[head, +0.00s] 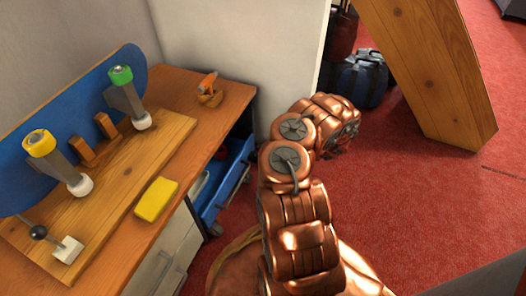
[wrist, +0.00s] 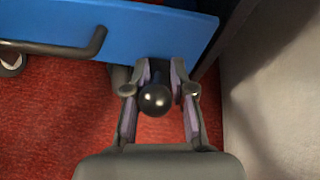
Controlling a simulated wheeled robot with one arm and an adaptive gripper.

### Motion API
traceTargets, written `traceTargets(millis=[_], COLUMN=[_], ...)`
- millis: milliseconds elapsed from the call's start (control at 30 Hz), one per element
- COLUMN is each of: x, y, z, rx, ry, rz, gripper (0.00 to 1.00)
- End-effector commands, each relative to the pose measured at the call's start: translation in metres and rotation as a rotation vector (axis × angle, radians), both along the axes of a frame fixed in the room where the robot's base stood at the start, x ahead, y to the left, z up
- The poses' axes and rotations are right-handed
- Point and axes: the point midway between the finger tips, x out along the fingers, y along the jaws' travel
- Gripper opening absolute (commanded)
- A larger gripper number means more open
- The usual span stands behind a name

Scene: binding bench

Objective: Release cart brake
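In the wrist view, a black ball knob (wrist: 155,101) on a short dark stem, apparently the brake lever, stands beside the blue cart (wrist: 165,27). My gripper (wrist: 162,76) is open, with its two fingers on either side of the knob and stem. Gaps show between the finger pads and the knob, and I see no clear contact. The lever's base is hidden in shadow. In the head view, the blue cart (head: 212,208) is partly under the bench. My gripper and the brake knob are hidden there behind my copper arm.
The wooden bench (head: 228,104) holds a fixture with yellow (head: 39,143) and green (head: 120,76) knobs, a yellow block (head: 156,199) and a smaller black-knobbed lever (head: 38,232). A pale wall (wrist: 275,90) is close at right in the wrist view. Red floor (head: 410,220) is open at right.

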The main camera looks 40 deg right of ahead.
Motion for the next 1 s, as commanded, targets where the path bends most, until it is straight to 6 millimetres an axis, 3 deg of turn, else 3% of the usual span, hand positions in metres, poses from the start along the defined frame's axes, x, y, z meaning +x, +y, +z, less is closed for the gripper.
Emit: traceTargets(millis=[467,1000], x=[-0.005,-0.077], y=[-0.002,-0.045], z=[0.002,0.04], rx=[0.001,0.0], ry=[0.001,0.0], rz=[0.004,-0.001], gripper=[0.34,0.34])
